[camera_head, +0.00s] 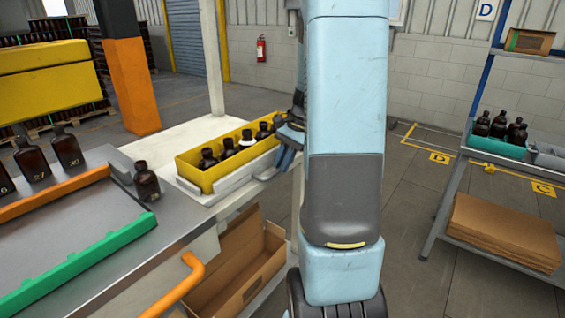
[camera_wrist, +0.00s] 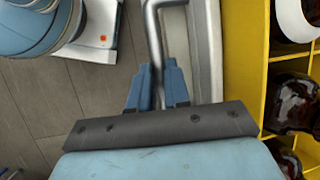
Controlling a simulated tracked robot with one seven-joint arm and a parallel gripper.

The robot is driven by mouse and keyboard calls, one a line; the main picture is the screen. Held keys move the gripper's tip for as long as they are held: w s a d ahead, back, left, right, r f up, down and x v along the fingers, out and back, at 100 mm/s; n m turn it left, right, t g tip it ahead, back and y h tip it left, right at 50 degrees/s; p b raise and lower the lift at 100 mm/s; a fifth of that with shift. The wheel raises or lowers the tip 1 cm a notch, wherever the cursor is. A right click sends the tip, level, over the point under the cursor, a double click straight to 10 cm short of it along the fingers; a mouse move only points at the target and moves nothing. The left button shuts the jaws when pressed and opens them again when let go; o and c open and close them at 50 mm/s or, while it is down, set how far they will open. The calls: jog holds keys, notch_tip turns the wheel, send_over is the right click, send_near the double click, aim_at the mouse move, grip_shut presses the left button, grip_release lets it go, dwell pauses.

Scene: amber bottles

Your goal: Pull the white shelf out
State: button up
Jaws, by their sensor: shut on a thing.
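The white shelf (camera_head: 207,198) carries a yellow crate (camera_head: 207,180) with several dark bottles, on a pale bench in the head view. In the wrist view the shelf's pale edge (camera_wrist: 208,45) runs beside the crate's yellow wall (camera_wrist: 249,60). A grey metal bar handle (camera_wrist: 153,35) lies along the shelf's edge. My gripper (camera_wrist: 159,72) is shut on this handle, with its blue fingers on either side of the bar. In the head view my gripper (camera_head: 286,158) is at the right end of the shelf, partly hidden by my arm.
An amber bottle (camera_head: 146,182) stands on the grey bench left of the shelf, near a green rail (camera_head: 85,262). An open cardboard box (camera_head: 240,262) is below the shelf. A rack (camera_head: 455,200) with bottles and cardboard stands at right. Floor between is clear.

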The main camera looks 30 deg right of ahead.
grip_shut()
jog(key=shift+s, duration=0.1)
jog(key=s+d, duration=0.2)
jog(key=s, duration=0.4)
jog(key=shift+d, duration=0.15)
jog(key=o, duration=0.6)
grip_release()
jog(key=shift+o, duration=0.2)
jog(key=v, duration=1.3)
jog(key=shift+d+r, duration=0.15)
jog(key=shift+r, duration=0.15)
